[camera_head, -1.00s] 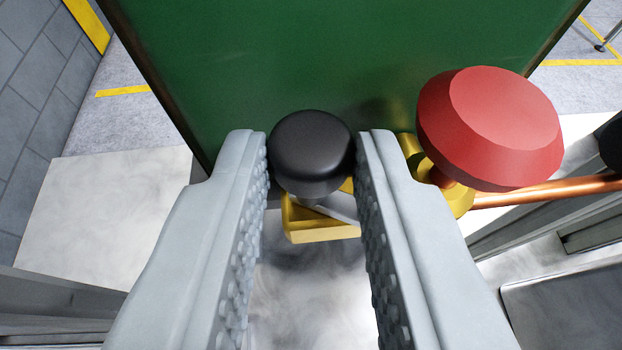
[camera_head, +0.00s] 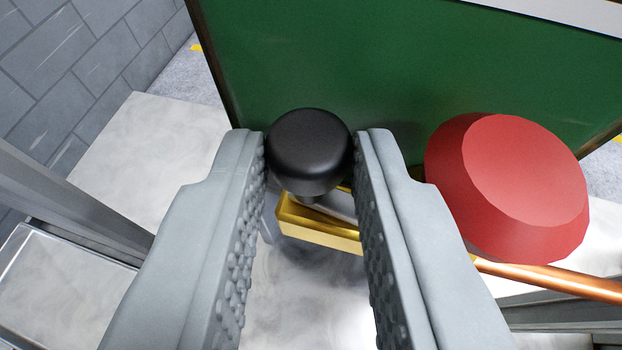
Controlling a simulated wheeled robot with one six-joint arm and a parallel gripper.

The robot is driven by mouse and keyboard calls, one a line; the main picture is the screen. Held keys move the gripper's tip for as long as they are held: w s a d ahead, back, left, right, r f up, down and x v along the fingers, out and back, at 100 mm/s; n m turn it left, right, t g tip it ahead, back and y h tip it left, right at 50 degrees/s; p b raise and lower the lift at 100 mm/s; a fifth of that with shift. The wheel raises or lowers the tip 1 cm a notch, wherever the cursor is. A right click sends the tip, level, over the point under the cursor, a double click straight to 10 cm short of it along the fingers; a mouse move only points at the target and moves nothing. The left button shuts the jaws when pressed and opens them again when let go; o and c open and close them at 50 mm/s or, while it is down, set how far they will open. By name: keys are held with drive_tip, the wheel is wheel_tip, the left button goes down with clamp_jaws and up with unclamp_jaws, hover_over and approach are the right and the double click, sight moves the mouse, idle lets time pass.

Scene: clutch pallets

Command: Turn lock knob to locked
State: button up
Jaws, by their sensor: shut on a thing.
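The lock knob (camera_head: 310,150) is a round black knob at the middle of the view, in front of a green panel. My gripper (camera_head: 311,160) has its two grey, studded fingers on either side of the knob, shut on it. A yellow metal block (camera_head: 318,228) with a grey bar on it sits just below and behind the knob, partly hidden by the right finger. I see no mark that tells the knob's locked or unlocked position.
A large red knob (camera_head: 520,185) stands close to the right finger. A copper rod (camera_head: 550,280) runs below it to the right. The green panel (camera_head: 400,60) fills the back. A grey block wall (camera_head: 80,70) is at the left.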

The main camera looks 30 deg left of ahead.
drive_tip(key=o, duration=0.7)
drive_tip(key=shift+c, duration=0.2)
drive_tip(key=shift+s, duration=0.1)
drive_tip(key=v, duration=1.7)
drive_tip(key=shift+d, duration=0.2)
drive_tip(key=w+d+f+m+t+h, duration=0.1)
drive_tip(key=w+d+m+t+h, duration=0.15)
drive_tip(key=d, duration=1.75)
drive_tip(key=s+d+f+m+t+h, duration=0.1)
drive_tip(key=s+d+m+t+h, duration=0.1)
drive_tip(key=d, duration=0.6)
drive_tip(key=s+d+f+m+t+h, duration=0.1)
drive_tip(key=s+d+m+h, duration=0.1)
drive_tip(key=s+d, duration=0.3)
drive_tip(key=d+h, duration=0.1)
drive_tip(key=d, duration=0.3)
drive_tip(key=shift+s+f+t, duration=0.25)
drive_tip(key=shift+t, duration=0.1)
